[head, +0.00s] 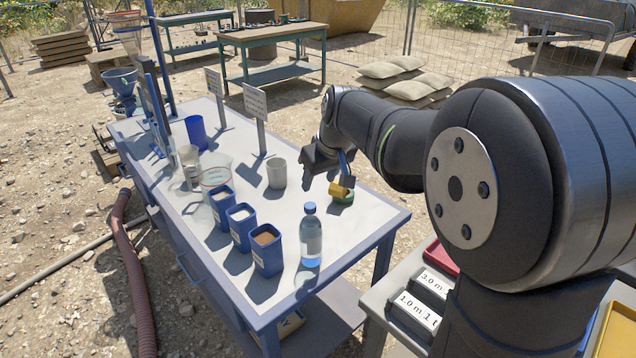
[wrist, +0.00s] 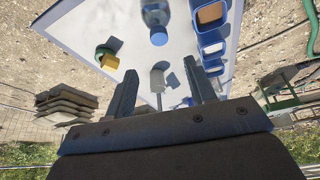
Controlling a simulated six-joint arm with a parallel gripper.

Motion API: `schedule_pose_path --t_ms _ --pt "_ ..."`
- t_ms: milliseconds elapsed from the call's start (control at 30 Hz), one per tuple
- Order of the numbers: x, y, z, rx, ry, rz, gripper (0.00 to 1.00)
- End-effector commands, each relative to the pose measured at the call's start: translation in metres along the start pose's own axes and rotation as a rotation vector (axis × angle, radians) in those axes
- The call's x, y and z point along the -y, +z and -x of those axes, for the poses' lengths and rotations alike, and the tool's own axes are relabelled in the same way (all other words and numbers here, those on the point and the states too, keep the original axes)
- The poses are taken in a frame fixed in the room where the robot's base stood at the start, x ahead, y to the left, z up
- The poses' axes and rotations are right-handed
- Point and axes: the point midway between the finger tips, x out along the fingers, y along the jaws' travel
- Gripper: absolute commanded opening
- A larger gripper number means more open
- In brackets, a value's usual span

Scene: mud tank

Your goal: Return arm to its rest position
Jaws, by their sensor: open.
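My gripper (head: 322,162) hangs above the right part of the blue-framed table (head: 185,222) in the head view. In the wrist view its two fingers (wrist: 163,80) are spread apart with nothing held between them. A grey-white cup (head: 276,174) stands on the table to the left of the gripper; in the wrist view the cup (wrist: 158,79) shows beyond and between the fingers. A yellow block with a green round piece (head: 341,190) sits on the table below the gripper; the yellow block (wrist: 110,62) is left of the fingers in the wrist view.
Several blue containers (head: 267,252) and a clear bottle (head: 311,238) line the near table edge. A glass beaker (head: 215,172) and a blue cup (head: 196,133) are further left. Labelled boxes (head: 414,312) sit at lower right.

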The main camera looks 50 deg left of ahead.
Motion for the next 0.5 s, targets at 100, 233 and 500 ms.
schedule_pose_path --t_ms 100,233,500 --pt "0.000 0.000 0.000 0.000 0.000 0.000 0.50" --pt "0.000 0.000 -0.001 0.000 0.000 0.000 0.50" --pt "0.000 0.001 -0.027 0.004 -0.001 0.001 0.50"
